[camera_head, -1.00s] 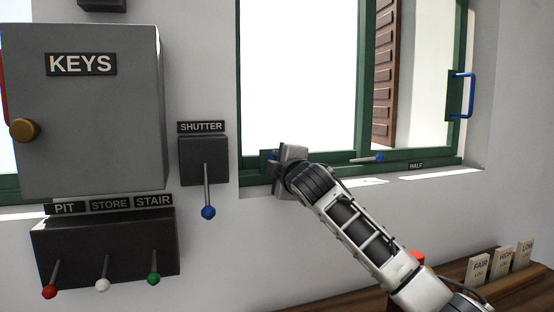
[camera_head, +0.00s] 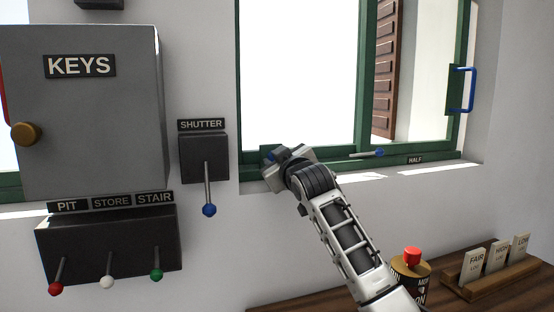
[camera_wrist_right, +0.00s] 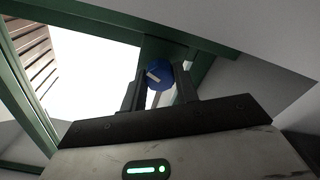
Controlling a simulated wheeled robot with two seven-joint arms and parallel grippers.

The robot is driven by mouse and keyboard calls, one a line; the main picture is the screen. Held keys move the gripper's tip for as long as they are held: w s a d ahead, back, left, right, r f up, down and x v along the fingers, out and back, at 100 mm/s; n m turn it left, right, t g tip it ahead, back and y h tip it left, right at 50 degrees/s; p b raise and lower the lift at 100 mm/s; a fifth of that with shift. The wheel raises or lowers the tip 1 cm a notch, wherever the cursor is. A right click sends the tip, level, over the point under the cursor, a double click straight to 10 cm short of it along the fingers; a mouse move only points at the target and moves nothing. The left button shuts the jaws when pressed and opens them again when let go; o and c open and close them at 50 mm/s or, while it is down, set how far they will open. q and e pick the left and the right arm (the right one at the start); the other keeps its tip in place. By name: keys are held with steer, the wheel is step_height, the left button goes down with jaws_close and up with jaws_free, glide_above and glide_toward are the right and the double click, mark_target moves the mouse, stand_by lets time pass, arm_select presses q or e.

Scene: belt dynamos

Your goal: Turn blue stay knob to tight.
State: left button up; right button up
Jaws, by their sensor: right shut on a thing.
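The blue stay knob (camera_wrist_right: 159,76) sits at the lower left corner of the green window frame, with a white mark on its face. In the right wrist view it is between the two fingers of my right gripper (camera_wrist_right: 160,90), which is shut on it. The metal stay arm with a blue tip (camera_head: 379,153) lies along the sill near a HALF label (camera_head: 415,160). My left gripper is not in view.
A grey KEYS box (camera_head: 105,130) and a SHUTTER lever box (camera_head: 204,158) are on the wall at left. A PIT, STORE and STAIR switch box (camera_head: 110,245) is below. A can with a red top (camera_head: 411,257) and a card rack (camera_head: 490,275) stand on the wooden shelf at lower right.

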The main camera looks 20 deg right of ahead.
steer(key=shift+m, duration=0.7)
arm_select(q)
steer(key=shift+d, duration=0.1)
arm_select(e)
steer(key=o, duration=1)
steer(key=shift+s+f, duration=0.1)
steer(key=shift+s, duration=0.5)
arm_select(q)
steer(key=b, duration=0.2)
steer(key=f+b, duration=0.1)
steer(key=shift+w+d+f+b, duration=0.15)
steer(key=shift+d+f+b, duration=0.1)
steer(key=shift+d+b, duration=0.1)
arm_select(e)
steer(key=s, duration=1.4)
steer(key=shift+s+d, duration=0.25)
steer(key=shift+s, duration=0.15)
